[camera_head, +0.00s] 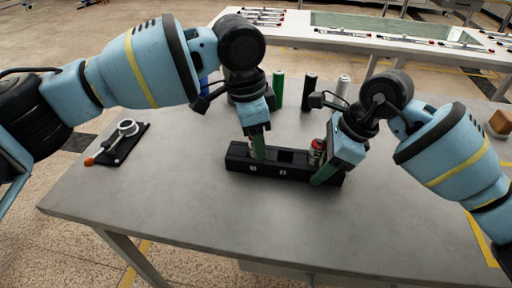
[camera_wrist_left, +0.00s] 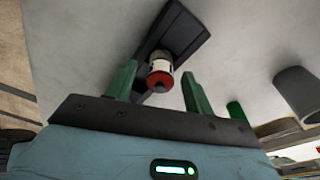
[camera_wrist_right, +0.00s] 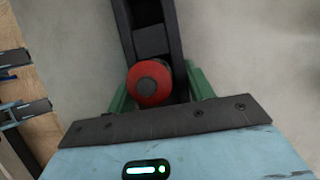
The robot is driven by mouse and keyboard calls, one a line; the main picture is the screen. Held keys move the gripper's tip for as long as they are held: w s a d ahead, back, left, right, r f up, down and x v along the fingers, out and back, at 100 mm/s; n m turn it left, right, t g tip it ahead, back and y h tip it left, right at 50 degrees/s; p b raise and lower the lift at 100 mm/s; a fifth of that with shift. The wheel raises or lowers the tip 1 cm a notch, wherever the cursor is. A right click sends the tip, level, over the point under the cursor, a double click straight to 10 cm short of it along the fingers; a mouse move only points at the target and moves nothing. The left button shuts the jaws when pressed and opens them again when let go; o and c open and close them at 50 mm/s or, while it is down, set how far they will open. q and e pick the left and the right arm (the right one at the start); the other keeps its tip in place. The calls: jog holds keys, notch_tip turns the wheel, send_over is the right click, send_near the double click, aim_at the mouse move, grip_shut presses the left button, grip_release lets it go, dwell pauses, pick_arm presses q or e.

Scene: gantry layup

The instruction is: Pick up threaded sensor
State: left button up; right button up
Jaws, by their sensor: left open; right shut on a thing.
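A black holder block (camera_head: 285,165) lies on the grey table. A red-topped sensor (camera_head: 317,150) stands at the block's right part; its red round top shows in the right wrist view (camera_wrist_right: 150,82). My right gripper (camera_wrist_right: 158,88) is shut on this sensor, with green fingers on both sides. A second sensor, white with a red end (camera_wrist_left: 160,72), stands in the block's left part. My left gripper (camera_wrist_left: 159,88) is open, its green fingers on either side of this second sensor. In the head view the left fingers mostly hide it. Threads cannot be made out.
Behind the block stand a green cylinder (camera_head: 279,90), a black cylinder (camera_head: 309,92) and a white cylinder (camera_head: 342,86). A brown block (camera_head: 500,123) sits at the right edge. The table's front is clear.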

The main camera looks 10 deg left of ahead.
pick_arm(q)
jog(key=shift+d+f, duration=0.1)
jog(key=shift+f, duration=0.55)
jog(key=c, duration=1.1)
jog(key=shift+r, duration=0.1)
notch_tip(320, 180, up, 10)
pick_arm(e)
jog(key=o, duration=1.1)
